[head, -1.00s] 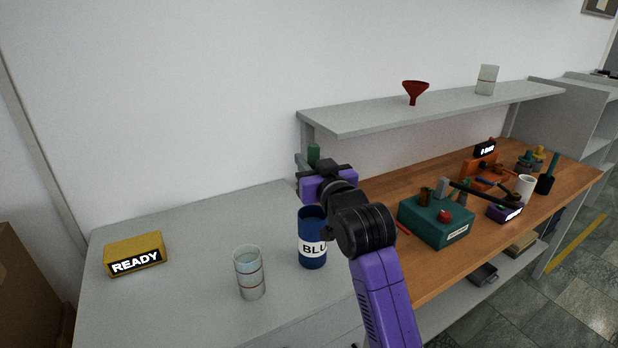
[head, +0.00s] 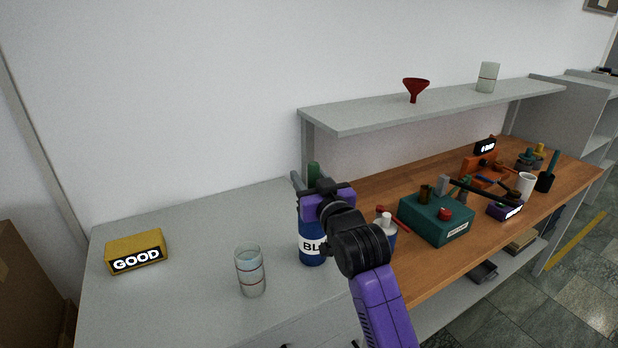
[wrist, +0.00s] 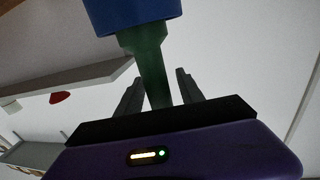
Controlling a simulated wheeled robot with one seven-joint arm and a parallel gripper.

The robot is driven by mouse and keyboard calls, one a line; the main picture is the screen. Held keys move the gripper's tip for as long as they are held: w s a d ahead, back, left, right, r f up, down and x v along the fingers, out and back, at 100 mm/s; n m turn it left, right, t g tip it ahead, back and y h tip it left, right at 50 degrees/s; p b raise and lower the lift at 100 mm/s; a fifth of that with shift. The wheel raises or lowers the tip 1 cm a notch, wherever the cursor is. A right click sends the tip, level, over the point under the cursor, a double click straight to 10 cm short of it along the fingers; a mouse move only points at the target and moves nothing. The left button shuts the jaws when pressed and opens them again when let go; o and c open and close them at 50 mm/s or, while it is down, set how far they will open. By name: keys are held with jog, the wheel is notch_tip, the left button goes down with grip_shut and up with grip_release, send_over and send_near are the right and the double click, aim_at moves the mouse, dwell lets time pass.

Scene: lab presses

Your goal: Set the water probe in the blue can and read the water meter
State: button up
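The blue can (head: 311,251), labelled "BLU…" with the rest hidden, stands on the grey bench; its rim also shows in the wrist view (wrist: 130,12). The water probe's green handle (head: 313,171) stands up from the can; it also shows in the wrist view (wrist: 152,68). My gripper (head: 312,184) is at the handle above the can. In the wrist view its two fingers are apart on either side of the handle, with a gap visible. The probe's lower end is hidden. The yellow water meter (head: 136,252) at the left reads "GOOD".
A clear beaker (head: 250,271) stands left of the can. A white-capped bottle (head: 386,231) is close right of my wrist. A green box (head: 436,220) and other gear fill the wooden bench. A shelf (head: 375,121) with a red funnel (head: 415,88) overhangs behind.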

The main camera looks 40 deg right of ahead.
jog(key=shift+r, duration=0.15)
jog(key=b+v, duration=0.2)
jog(key=v, duration=1)
jog(key=s+a+f+n+y, duration=0.2)
jog(key=s+a+f+y, duration=0.2)
jog(key=s+a+f, duration=0.85)
jog(key=s+a+f+n+y, duration=0.1)
jog(key=s+a+f, duration=0.2)
jog(key=s, duration=0.6)
jog(key=s+a+f+n+g+y, duration=0.1)
jog(key=s+a+f+n+y, duration=0.1)
jog(key=s+a, duration=0.3)
jog(key=s+f, duration=0.1)
jog(key=s, duration=0.3)
jog(key=shift+s+g+y, duration=0.25)
jog(key=shift+g+y, duration=0.05)
jog(key=shift+a, duration=0.15)
